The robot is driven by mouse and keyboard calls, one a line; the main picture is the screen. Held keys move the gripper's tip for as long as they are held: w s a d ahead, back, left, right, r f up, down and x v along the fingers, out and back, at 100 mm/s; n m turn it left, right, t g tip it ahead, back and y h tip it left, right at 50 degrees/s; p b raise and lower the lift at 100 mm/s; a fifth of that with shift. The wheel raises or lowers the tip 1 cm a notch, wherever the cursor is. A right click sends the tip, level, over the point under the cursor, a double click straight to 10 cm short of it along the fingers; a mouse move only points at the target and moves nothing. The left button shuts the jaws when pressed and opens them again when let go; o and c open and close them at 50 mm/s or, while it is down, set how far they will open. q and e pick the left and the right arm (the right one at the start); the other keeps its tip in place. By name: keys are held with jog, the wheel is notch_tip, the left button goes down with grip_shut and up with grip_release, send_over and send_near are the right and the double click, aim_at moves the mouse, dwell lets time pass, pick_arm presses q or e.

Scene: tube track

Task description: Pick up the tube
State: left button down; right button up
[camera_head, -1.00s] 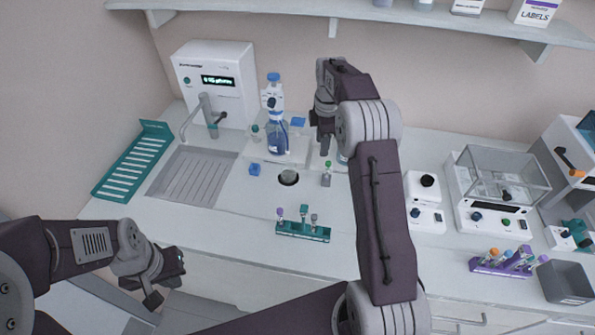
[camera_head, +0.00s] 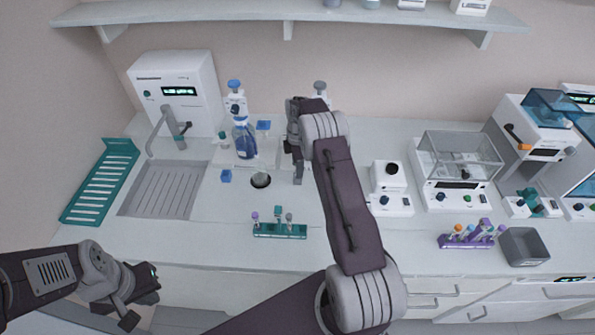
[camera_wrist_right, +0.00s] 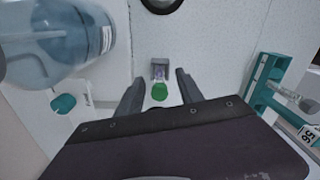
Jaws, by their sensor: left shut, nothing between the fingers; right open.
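A green-capped tube (camera_wrist_right: 160,92) stands in a small grey holder (camera_wrist_right: 158,64) on the bench, seen from above in the right wrist view. My right gripper (camera_wrist_right: 159,84) is open, with one finger on each side of the tube, apart from it as far as I can tell. In the head view my right gripper (camera_head: 298,178) points down at the bench and hides most of the tube and holder. My left gripper (camera_head: 142,290) is shut and empty, low at the left, in front of the bench edge.
A teal rack (camera_head: 280,232) with several tubes stands in front. A blue bottle (camera_head: 244,140) stands behind and left of my right gripper. A purple tube rack (camera_head: 466,242), grey bin (camera_head: 524,247) and balance (camera_head: 455,195) are at right.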

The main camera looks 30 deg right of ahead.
notch_tip(320, 180, down, 2)
jog(key=shift+w+f, duration=0.1)
pick_arm(q)
jog(key=shift+r, duration=0.35)
pick_arm(e)
grip_shut()
